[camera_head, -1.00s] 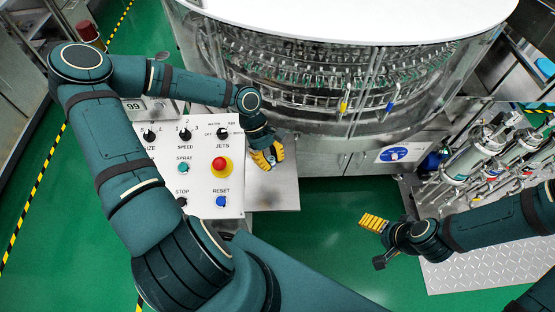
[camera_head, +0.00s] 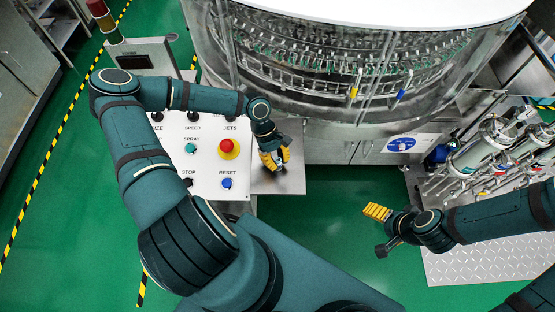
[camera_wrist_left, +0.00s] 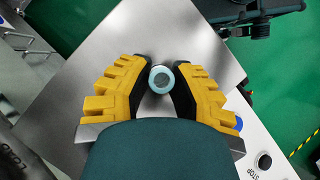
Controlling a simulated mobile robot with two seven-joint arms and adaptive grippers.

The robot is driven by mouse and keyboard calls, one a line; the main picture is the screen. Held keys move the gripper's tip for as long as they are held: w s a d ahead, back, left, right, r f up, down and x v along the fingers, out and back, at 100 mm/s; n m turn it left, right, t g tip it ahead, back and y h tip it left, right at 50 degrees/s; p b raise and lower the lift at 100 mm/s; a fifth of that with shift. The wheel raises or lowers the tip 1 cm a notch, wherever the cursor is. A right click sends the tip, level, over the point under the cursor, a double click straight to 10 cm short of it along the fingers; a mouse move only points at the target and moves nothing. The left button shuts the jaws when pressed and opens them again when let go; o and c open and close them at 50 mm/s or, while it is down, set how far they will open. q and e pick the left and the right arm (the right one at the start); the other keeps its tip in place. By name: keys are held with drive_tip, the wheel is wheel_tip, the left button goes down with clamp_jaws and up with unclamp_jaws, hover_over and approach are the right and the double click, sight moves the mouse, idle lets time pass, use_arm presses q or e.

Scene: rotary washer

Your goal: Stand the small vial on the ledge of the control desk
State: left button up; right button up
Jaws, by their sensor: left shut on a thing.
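The small vial (camera_wrist_left: 161,78) shows end-on in the left wrist view, with a pale blue round rim and a grey centre. My left gripper (camera_wrist_left: 161,80) is shut on it, with a yellow-backed finger on each side. In the head view my left gripper (camera_head: 274,160) is over the bare steel ledge (camera_head: 289,182) beside the white control desk (camera_head: 205,160). The ledge also fills the background of the left wrist view (camera_wrist_left: 200,45). I cannot tell whether the vial touches the ledge. My right gripper (camera_head: 377,211) hangs over the green floor, its finger gap not clear.
The desk has a red stop button (camera_head: 228,147) and a blue reset button (camera_head: 227,183) close to the ledge. The glass-walled rotary washer (camera_head: 340,80) stands behind. Several pump-like cylinders (camera_head: 498,140) stand at right. The ledge around the gripper is clear.

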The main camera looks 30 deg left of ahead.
use_arm(q)
drive_tip(key=shift+f, duration=0.1)
drive_tip(key=o, duration=0.7)
drive_tip(key=v, duration=1.2)
drive_tip(key=shift+s+d+f+m+t+y+p, duration=0.25)
drive_tip(key=shift+s+d+f+m+t, duration=0.55)
drive_tip(key=shift+d+m, duration=1.8)
drive_tip(key=shift+s+d+f+m+t+y, duration=0.5)
drive_tip(key=shift+s+d+f+m, duration=0.7)
drive_tip(key=shift+d, duration=2.55)
drive_tip(key=shift+s+d+f+m+t+y+p, duration=0.15)
drive_tip(key=shift+s+d+f+m+t, duration=0.6)
drive_tip(key=shift+d+m, duration=1.95)
